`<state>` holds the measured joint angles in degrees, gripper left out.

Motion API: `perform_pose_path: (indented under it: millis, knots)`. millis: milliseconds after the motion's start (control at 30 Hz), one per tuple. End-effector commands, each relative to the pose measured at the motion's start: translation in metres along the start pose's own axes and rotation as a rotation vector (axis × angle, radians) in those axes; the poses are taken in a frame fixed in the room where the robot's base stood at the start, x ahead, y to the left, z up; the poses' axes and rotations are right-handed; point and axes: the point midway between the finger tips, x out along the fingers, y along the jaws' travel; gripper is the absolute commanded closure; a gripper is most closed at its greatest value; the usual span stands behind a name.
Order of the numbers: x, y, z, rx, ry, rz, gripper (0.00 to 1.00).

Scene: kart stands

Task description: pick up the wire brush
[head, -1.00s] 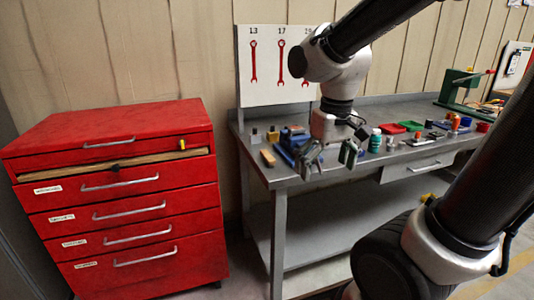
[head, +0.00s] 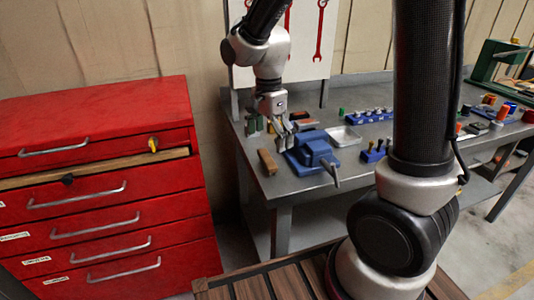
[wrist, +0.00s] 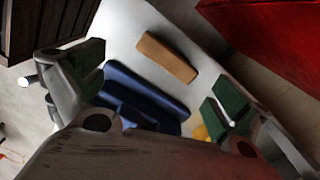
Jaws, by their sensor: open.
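A brown wooden block shape, which I take for the wire brush (head: 267,162), lies on the left front part of the grey workbench (head: 345,172). Its bristles cannot be made out. In the wrist view the brush (wrist: 167,56) lies slantwise on the bare bench top, beyond the fingertips. My gripper (head: 270,132) is above the bench's left end, behind the brush in the head view. Its green-padded fingers are apart and nothing is between them. In the wrist view the open gripper (wrist: 160,88) has a blue vise (wrist: 143,88) below it.
The blue vise (head: 312,150) stands just right of the brush, its handle sticking out in front. A metal tray (head: 343,136) and blue holders (head: 370,116) are farther right. A red drawer cabinet (head: 100,185) stands left of the bench, its wood-edged top drawer slightly out.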

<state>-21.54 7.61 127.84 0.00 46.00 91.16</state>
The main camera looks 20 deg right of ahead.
Motion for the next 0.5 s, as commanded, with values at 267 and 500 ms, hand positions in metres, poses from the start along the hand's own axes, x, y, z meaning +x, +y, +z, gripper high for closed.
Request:
perform_pose_path:
  millis: [267, 500]
  knots:
    - [-0.002, -0.007, 0.000, 0.285, -0.004, -0.025, 0.00]
    - [0.014, -0.007, 0.000, 0.360, -0.004, -0.022, 0.00]
